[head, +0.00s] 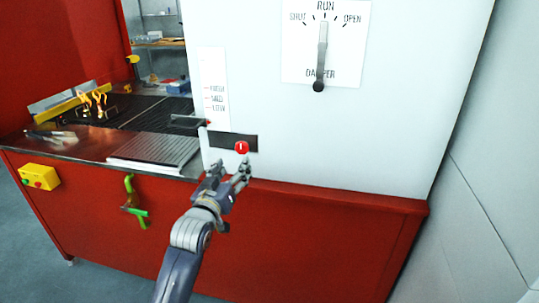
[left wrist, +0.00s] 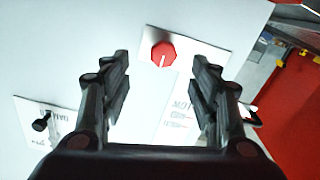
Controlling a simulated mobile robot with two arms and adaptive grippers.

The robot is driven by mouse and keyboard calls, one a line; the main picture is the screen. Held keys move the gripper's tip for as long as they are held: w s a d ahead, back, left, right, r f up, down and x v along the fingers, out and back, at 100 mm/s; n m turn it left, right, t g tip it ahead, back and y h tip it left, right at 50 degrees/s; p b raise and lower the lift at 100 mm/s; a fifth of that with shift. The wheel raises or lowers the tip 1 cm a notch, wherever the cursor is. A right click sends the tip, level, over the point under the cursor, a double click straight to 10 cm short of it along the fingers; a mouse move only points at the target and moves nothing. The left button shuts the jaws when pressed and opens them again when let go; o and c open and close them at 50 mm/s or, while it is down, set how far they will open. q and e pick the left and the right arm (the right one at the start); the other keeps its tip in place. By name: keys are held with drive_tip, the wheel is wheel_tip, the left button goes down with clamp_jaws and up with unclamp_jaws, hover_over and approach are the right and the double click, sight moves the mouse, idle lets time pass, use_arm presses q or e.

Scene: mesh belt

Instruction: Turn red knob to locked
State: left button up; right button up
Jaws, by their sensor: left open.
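The red knob (head: 242,147) is a small round knob with a white pointer line. It sits on a dark plate (head: 220,141) low on the white panel. In the head view the pointer line stands about upright. In the left wrist view the red knob (left wrist: 163,56) lies ahead, between and beyond the two fingers. My left gripper (head: 232,166) is open and empty, just below and in front of the knob; it also shows in the left wrist view (left wrist: 160,75). It does not appear to touch the knob. No locked marking is readable. My right gripper is not in view.
A damper lever (head: 321,60) hangs on the panel above right. A small handle (head: 188,122) juts out left of the knob. A mesh belt (head: 150,112), a yellow box (head: 39,177) and a green valve handle (head: 134,205) are at the left. The panel right of the knob is clear.

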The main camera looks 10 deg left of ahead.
sight(241, 151)
use_arm(q)
drive_tip(key=w, duration=0.4)
drive_tip(key=shift+a+r+p, duration=0.1)
drive_tip(key=shift+a+p, duration=0.25)
drive_tip(key=shift+a, duration=0.05)
drive_tip(key=shift+w+d+p, duration=0.15)
drive_tip(key=shift+w+p, duration=0.05)
drive_tip(key=shift+w, duration=1.55)
drive_tip(key=shift+w+d+p, duration=0.15)
drive_tip(key=shift+w, duration=1.55)
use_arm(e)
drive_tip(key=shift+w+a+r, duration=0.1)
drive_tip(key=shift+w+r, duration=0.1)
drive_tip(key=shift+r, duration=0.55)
use_arm(q)
drive_tip(key=c, duration=1.1)
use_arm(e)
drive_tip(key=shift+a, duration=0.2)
